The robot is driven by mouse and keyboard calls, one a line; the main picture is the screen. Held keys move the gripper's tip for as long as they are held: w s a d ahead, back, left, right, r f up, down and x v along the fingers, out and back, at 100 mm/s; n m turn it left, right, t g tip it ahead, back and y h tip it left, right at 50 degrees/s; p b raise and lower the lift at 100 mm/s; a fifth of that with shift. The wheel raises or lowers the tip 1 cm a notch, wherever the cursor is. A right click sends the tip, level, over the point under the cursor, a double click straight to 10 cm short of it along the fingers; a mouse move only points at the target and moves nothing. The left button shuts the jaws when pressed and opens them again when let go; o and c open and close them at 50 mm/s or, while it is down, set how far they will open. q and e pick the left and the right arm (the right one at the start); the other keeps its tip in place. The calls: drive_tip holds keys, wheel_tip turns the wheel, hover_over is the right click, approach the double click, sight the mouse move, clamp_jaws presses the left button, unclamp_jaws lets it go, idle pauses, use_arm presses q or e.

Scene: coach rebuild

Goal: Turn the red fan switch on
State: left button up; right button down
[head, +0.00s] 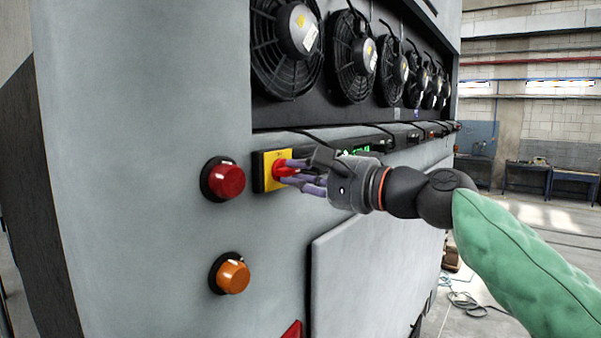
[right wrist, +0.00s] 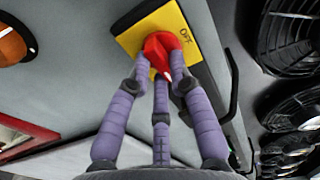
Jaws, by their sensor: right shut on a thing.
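The red fan switch (head: 279,169) is a red knob on a yellow plate (head: 270,157), fixed to the grey side of the coach. My right gripper (head: 291,172), with purple fingers, reaches it from the right and is shut on it. In the right wrist view, the three fingers (right wrist: 160,82) close around the red knob (right wrist: 160,48). The knob has a small white mark, and dark lettering that seems to read OFF shows on the yellow plate (right wrist: 132,38) beside it. The fingers partly hide the knob. My left gripper is not in view.
A red round lamp (head: 226,180) and an orange lamp (head: 232,275) stick out left of and below the switch. A row of black fans (head: 350,55) sits in a recess above. A flat panel (head: 365,265) lies below my arm. Open floor lies at the right.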

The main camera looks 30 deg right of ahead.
idle(0.3)
drive_tip(key=c, duration=1.1)
unclamp_jaws()
drive_tip(key=shift+w, duration=0.1)
drive_tip(key=shift+v, duration=6.05)
drive_tip(key=shift+a, duration=0.1)
